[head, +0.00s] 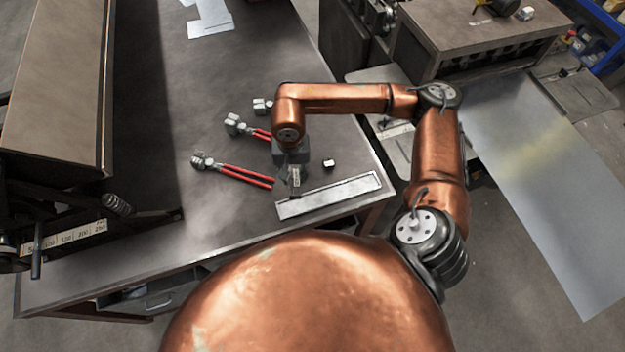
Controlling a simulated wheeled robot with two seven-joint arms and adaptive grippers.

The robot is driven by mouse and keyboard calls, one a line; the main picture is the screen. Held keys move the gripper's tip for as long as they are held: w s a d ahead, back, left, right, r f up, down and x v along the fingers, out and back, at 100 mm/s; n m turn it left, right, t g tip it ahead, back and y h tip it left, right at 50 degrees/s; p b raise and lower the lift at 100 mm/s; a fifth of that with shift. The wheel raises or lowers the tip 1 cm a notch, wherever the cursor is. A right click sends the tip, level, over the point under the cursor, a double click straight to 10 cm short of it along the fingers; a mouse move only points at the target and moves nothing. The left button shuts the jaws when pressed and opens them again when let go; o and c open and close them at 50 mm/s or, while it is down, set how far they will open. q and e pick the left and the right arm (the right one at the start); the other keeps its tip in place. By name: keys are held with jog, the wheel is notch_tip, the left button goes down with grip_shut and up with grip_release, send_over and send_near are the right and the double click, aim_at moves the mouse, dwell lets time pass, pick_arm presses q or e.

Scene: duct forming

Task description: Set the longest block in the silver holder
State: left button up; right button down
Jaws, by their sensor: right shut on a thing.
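The silver holder (345,191) is a long, shallow metal tray lying near the table's front right edge. My right gripper (294,184) points down at the holder's left end and is shut on a small grey block, mostly hidden by the fingers. I cannot tell its full length, or whether it touches the holder. Another small block (328,164), pale on top with dark sides, stands on the table behind the holder, right of the gripper. My left gripper is not in view.
Red-handled pliers (245,177) lie left of the gripper. A second pair (240,126) lies behind them, and a similar metal tool head (262,106) is partly hidden by my arm. A large bending machine (60,100) stands on the left.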

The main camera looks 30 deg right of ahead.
pick_arm(q)
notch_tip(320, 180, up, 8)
jog(key=p, duration=0.7)
pick_arm(e)
jog(key=s+f+m+b, duration=0.1)
jog(key=f+m, duration=0.2)
jog(key=m, duration=0.2)
jog(key=s+d+f+m+b, duration=0.1)
jog(key=f+m+b, duration=0.1)
jog(key=f+m, duration=0.2)
jog(key=s+d+f+m+b, duration=0.1)
jog(key=f+m+b, duration=0.1)
jog(key=f+m, duration=0.2)
jog(key=shift+s+d+f+m, duration=0.1)
jog(key=shift+d+m, duration=0.05)
jog(key=shift+m, duration=0.4)
jog(key=shift+s+d+m, duration=0.1)
jog(key=shift+m, duration=0.45)
jog(key=shift+w+f+b, duration=0.1)
jog(key=shift+f+b, duration=0.3)
jog(key=shift+b, duration=0.1)
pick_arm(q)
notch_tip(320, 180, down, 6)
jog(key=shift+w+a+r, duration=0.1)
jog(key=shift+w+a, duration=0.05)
